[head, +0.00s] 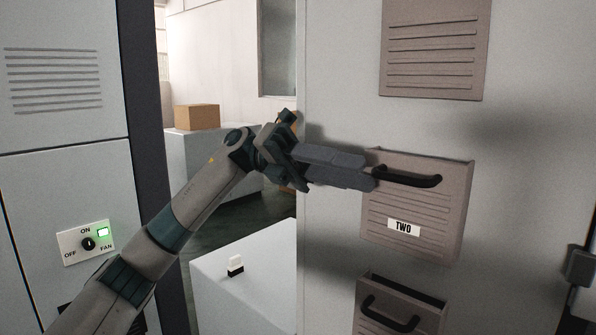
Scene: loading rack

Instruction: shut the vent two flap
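The vent two flap (437,211) is a brownish louvred panel with a "TWO" label (404,228) and a black bar handle (412,180). It stands out from the grey cabinet wall along its top edge, so it is partly open. My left gripper (368,176) is at the flap's upper left, with its grey fingers lying close together and their tips by the left end of the handle. No gap shows between the fingers. I cannot tell whether the tips touch the flap or handle. My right gripper is out of view.
Above is a louvred panel (433,45) lying flat. Below, another flap (370,321) with a black handle is tilted open. At left, a fan switch (88,243) has a lit green light. A pale block (248,283) bears a small white-and-black item (235,266). A cardboard box (197,118) stands behind.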

